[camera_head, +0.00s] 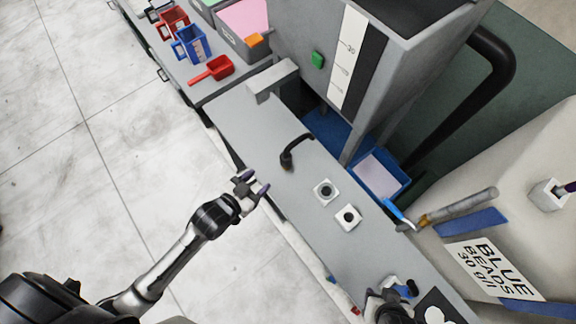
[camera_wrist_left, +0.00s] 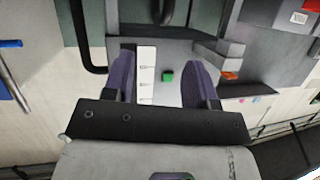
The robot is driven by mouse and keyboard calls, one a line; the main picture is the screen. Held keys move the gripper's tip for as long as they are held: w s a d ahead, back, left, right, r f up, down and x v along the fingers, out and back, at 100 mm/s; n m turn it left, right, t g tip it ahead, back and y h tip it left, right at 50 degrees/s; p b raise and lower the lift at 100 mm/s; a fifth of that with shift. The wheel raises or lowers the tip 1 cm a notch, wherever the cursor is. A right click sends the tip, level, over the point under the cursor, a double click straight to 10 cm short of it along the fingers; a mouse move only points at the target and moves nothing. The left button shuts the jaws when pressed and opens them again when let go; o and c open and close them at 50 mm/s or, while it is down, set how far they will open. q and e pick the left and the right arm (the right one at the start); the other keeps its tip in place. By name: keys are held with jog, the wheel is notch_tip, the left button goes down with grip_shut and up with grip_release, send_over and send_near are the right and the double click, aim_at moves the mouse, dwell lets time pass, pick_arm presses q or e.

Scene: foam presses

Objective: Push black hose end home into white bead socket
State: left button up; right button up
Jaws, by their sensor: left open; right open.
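A short black hose (camera_head: 295,148) stands bent on the grey bench, its thicker lower end towards the front edge. Two white square sockets with dark round centres, a nearer-left one (camera_head: 326,191) and another (camera_head: 347,217), sit on the bench to the right of the hose, apart from it. I cannot tell which is the white bead one. My left gripper (camera_head: 252,188) is open and empty at the bench's front edge, left of the sockets. Its spread purple fingers show in the left wrist view (camera_wrist_left: 161,80). My right gripper (camera_head: 398,288) is open at the bottom, partly cut off.
A grey machine with a level scale (camera_head: 348,60) and green button (camera_head: 317,59) stands behind the bench. A blue bin (camera_head: 398,190) lies beneath it. A red scoop (camera_head: 217,69) and blue holder (camera_head: 190,45) are at upper left. A sack labelled blue beads (camera_head: 490,268) stands right.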

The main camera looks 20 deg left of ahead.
aim_at(288, 151)
pick_arm(q)
notch_tip(288, 151, down, 6)
jog(key=w+t+h+b, duration=0.2)
jog(key=w+t+b, duration=0.15)
jog(key=b, duration=0.25)
pick_arm(e)
jog(key=f, duration=0.7)
jog(key=shift+s+d+f, duration=0.2)
jog(key=shift+d+f, duration=0.15)
pick_arm(q)
jog(key=shift+m, duration=0.4)
jog(key=x, duration=0.7)
jog(key=shift+w+a+r, duration=0.1)
jog(key=shift+w+r, duration=0.2)
jog(key=shift+w, duration=0.15)
pick_arm(e)
jog(key=shift+w+a, duration=0.2)
jog(key=shift+a, duration=0.15)
pick_arm(q)
jog(key=x, duration=0.4)
jog(key=shift+w+p, duration=0.35)
pick_arm(e)
jog(key=shift+r, duration=0.15)
pick_arm(q)
jog(key=shift+w, duration=0.25)
pick_arm(e)
jog(key=shift+d, duration=0.15)
pick_arm(q)
jog(key=shift+c, duration=0.5)
grip_shut()
